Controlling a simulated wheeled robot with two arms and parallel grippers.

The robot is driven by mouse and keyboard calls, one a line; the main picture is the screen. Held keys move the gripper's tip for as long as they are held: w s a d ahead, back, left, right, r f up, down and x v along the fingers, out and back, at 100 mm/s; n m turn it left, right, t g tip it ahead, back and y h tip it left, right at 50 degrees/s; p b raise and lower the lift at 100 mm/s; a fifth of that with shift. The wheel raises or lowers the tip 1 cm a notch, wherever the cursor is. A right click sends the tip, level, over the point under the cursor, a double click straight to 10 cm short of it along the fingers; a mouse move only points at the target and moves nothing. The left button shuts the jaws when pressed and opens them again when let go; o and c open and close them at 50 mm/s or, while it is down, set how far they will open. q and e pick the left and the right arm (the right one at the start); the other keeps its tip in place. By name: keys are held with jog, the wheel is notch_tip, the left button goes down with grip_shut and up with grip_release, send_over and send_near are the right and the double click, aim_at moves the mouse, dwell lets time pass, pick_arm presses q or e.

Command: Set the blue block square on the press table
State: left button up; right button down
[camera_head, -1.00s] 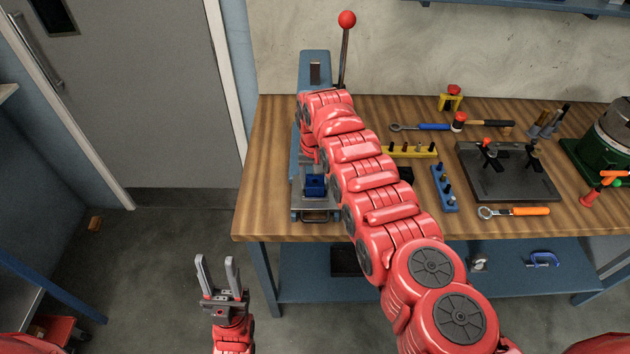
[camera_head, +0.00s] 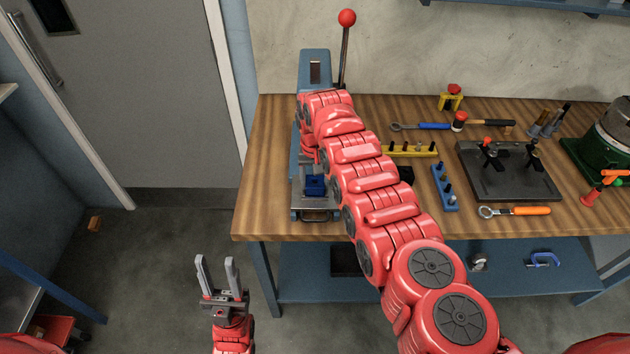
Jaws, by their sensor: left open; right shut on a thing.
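The blue block (camera_head: 316,186) is at the front of the press, on or just above its grey press table (camera_head: 297,205). I cannot tell from above whether it rests flat or is square to the table. My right arm reaches in over the bench from the right and bends down at the press. My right gripper (camera_head: 313,174) is mostly hidden under its wrist and is shut on the blue block. My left gripper (camera_head: 217,274) is open and empty, fingers up, over the floor in front of the bench and left of it.
The blue press (camera_head: 314,66) has a lever with a red ball (camera_head: 347,18). A yellow rack (camera_head: 410,151), a blue rack (camera_head: 444,187), a dark fixture plate (camera_head: 508,172) and an orange-handled wrench (camera_head: 515,211) lie right of my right arm. The bench's left end is bare.

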jog(key=shift+c, duration=0.2)
grip_release()
jog(key=shift+o, duration=0.2)
jog(key=shift+r, duration=0.1)
jog(key=shift+r+p, duration=0.85)
jog(key=shift+r, duration=0.2)
jog(key=shift+r+p, duration=0.45)
jog(key=shift+r, duration=1.45)
